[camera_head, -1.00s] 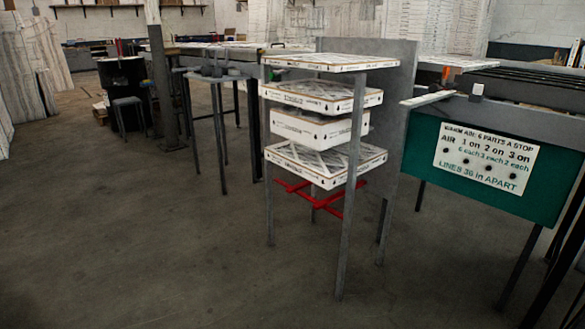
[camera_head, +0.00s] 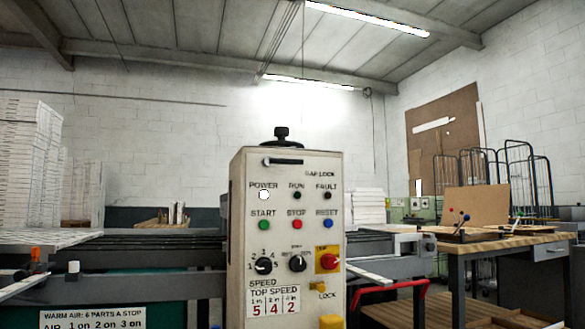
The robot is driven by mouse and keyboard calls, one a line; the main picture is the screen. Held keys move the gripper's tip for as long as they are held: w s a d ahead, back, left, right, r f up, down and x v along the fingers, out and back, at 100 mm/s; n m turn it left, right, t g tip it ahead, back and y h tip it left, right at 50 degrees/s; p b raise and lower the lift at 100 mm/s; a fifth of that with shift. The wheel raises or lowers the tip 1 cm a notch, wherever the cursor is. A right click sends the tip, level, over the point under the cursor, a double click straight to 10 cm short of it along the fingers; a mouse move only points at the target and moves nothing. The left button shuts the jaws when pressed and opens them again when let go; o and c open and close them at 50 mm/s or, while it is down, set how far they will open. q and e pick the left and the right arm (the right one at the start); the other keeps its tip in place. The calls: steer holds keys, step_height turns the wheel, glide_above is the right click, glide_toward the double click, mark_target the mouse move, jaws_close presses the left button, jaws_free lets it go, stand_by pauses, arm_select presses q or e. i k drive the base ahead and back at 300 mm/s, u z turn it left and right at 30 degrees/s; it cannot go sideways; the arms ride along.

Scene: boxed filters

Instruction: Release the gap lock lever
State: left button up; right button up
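A grey-white control box (camera_head: 288,240) stands in the middle of the head view, facing me. Near its top, a dark horizontal bar (camera_head: 283,161) lies beside the label "GAP LOCK"; it looks like the gap lock lever. A black knob (camera_head: 281,133) sits on top of the box. Neither of my grippers is in view.
The box carries a lit white power lamp (camera_head: 264,195), coloured buttons, dials and a red knob on yellow (camera_head: 328,261). Dark conveyor rails run behind it. A wooden-topped table (camera_head: 510,243) stands at right; stacked white boxes (camera_head: 28,165) at left.

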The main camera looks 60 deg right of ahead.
mark_target(268, 161)
steer(key=z, duration=1.7)
steer(key=i, duration=0.75)
steer(key=z, duration=1.3)
